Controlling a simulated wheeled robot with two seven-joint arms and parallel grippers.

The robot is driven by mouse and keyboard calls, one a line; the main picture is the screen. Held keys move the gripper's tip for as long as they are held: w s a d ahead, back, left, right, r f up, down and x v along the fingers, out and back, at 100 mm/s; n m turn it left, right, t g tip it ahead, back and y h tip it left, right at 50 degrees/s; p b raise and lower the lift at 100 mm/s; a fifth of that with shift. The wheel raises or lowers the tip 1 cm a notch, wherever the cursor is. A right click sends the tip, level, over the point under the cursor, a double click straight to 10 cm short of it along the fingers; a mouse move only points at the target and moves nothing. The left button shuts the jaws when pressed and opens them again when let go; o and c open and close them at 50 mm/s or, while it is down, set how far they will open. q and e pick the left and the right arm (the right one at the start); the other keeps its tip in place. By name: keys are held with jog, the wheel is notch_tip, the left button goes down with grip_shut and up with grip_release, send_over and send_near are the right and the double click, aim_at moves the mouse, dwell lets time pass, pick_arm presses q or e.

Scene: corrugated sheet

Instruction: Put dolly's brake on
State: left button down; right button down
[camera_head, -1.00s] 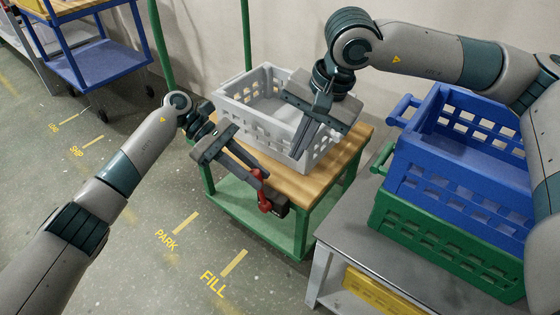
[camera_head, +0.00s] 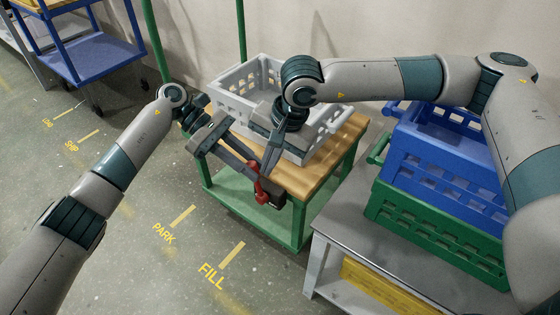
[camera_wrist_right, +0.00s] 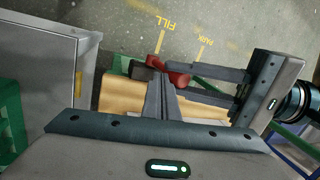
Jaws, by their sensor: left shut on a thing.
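The dolly is a green-framed cart with a wooden top (camera_head: 318,178), standing in the middle. At its front corner is a dark block with a red brake lever (camera_head: 260,190); the lever also shows in the right wrist view (camera_wrist_right: 179,80). My left gripper (camera_head: 256,168) reaches in from the left and is shut on the red lever, which partly hides behind its fingertips. My right gripper (camera_head: 270,170) points down over the dolly's front edge, close beside the left fingertips. Its fingers (camera_wrist_right: 160,82) look together, with nothing visible between them. I cannot tell whether it touches the lever.
A light grey crate (camera_head: 238,88) sits on the dolly, partly hidden by my right arm. A blue crate (camera_head: 440,150) stacked in a green crate (camera_head: 425,228) stands on a grey table (camera_head: 335,228) at right. A blue cart (camera_head: 105,60) is at back left. Floor near PARK and FILL is clear.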

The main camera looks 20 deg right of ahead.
jog(key=shift+w+a, duration=0.2)
jog(key=shift+a, duration=0.05)
pick_arm(q)
jog(key=shift+s+d, duration=0.25)
pick_arm(e)
jog(key=shift+w+a+f, duration=0.15)
jog(key=shift+w+a, duration=0.4)
jog(key=shift+w, duration=0.05)
pick_arm(q)
jog(key=c, duration=1.7)
grip_release()
jog(key=shift+o, duration=0.9)
jog(key=shift+a, duration=0.1)
pick_arm(e)
jog(key=shift+a, duration=0.1)
pick_arm(q)
jog(key=shift+w+a, duration=0.1)
jog(key=shift+w, duration=0.05)
jog(key=shift+w+a, duration=0.1)
pick_arm(e)
jog(key=shift+s, duration=0.1)
